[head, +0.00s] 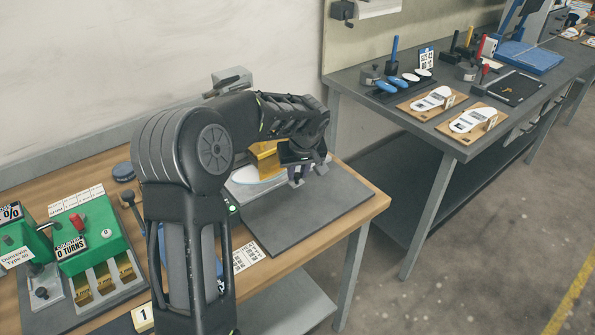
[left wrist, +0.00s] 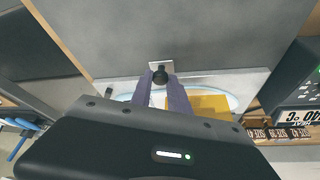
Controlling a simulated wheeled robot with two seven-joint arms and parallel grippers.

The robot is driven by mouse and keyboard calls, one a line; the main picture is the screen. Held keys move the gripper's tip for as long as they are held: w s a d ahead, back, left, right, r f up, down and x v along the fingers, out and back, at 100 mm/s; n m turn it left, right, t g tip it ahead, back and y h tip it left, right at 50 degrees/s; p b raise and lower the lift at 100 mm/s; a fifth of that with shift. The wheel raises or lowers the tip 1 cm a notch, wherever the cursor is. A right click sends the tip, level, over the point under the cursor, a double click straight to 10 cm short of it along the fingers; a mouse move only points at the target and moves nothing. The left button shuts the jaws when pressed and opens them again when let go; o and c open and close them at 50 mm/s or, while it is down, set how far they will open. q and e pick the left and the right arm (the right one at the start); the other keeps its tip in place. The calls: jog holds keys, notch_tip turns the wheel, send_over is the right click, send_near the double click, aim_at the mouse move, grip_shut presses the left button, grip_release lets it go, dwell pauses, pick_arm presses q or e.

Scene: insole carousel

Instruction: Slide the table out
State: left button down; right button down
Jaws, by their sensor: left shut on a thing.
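The sliding table shows in the left wrist view as a pale grey plate (left wrist: 252,82) with a small upright bracket and a black knob (left wrist: 160,77) at its edge. A white insole shape with a blue rim (left wrist: 232,100) lies on it, partly covered by a yellow block (left wrist: 208,105). My left gripper (left wrist: 161,84) is shut on the knob, its two purple fingers on either side. In the head view my left gripper (head: 297,178) is over the wooden bench, beside the yellow block (head: 266,160); my arm hides most of the sliding table. My right gripper is not in view.
A bare dark grey mat (head: 315,208) lies in front of the gripper on the wooden bench (head: 372,206). A green machine (head: 92,232) stands at the left. A second bench (head: 440,135) at the right holds insoles on boards (head: 473,122).

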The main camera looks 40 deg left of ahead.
pick_arm(q)
jog(key=shift+d, duration=0.1)
dwell(0.8)
jog(key=shift+s+d+f+b, duration=0.15)
jog(key=shift+d+b, duration=0.4)
jog(key=shift+b, duration=0.05)
jog(key=s+d+b, duration=0.1)
jog(key=d+b, duration=0.1)
jog(key=d, duration=0.2)
jog(key=s+d+b, duration=0.1)
jog(key=d+b, duration=0.2)
jog(key=d, duration=0.1)
jog(key=s+d+b, duration=0.1)
jog(key=d+b, duration=0.1)
jog(key=d, duration=0.2)
jog(key=shift+s+d, duration=0.3)
jog(key=shift+s, duration=0.1)
jog(key=shift+s+d+b, duration=0.15)
jog(key=shift+d+b, duration=0.2)
jog(key=shift+d, duration=0.1)
jog(key=c, duration=1.3)
grip_release()
jog(key=shift+r, duration=0.2)
jog(key=shift+v, duration=3.9)
